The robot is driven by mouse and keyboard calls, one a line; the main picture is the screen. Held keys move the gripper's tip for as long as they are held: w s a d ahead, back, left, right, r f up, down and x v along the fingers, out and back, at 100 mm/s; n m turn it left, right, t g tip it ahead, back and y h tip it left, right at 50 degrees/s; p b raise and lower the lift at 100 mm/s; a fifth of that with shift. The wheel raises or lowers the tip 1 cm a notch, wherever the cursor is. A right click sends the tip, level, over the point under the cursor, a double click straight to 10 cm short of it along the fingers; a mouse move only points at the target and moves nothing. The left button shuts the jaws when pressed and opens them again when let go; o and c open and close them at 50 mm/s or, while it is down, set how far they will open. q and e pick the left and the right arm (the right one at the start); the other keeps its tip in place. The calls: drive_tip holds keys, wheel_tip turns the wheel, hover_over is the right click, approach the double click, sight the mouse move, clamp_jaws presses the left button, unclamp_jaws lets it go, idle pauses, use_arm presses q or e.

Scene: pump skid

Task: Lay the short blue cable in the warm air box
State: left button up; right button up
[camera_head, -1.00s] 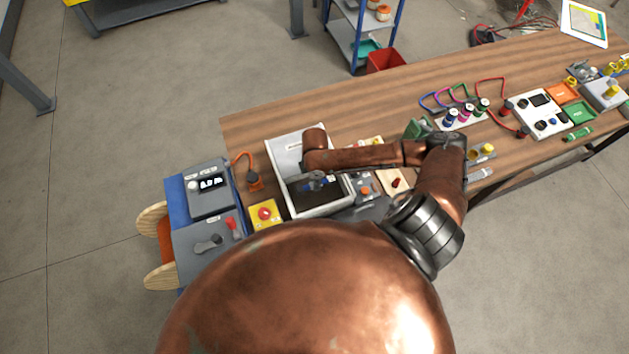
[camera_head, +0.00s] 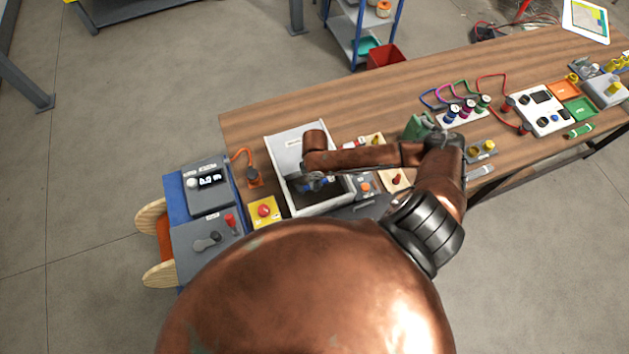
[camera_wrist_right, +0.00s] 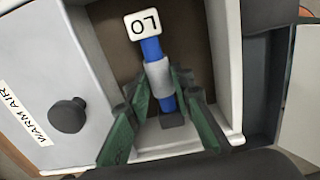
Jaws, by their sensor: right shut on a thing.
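The warm air box (camera_head: 287,143) stands open on the bench in the head view. In the right wrist view its lid (camera_wrist_right: 50,70) with a dark knob and a "WARM AIR" label is at the left, beside the brown interior. My right gripper (camera_wrist_right: 162,85) is shut on the short blue cable (camera_wrist_right: 151,48), around its grey sleeve, within the box opening. The cable has a white tag at its far end and a dark end nearer the wrist. In the head view the gripper (camera_head: 317,183) is partly hidden by my arm. I cannot tell whether the cable touches the floor. My left gripper is not in view.
A yellow block with a red button (camera_head: 264,211) and a grey console (camera_head: 207,188) stand left of the box. Small parts and switches crowd its right side. Colored cables on a rack (camera_head: 462,112) lie farther right. The bench behind the box is mostly clear.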

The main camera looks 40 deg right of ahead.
drive_tip(key=shift+f+b, duration=0.75)
drive_tip(key=shift+f, duration=1.2)
drive_tip(key=o, duration=1.1)
wheel_tip(320, 180, up, 12)
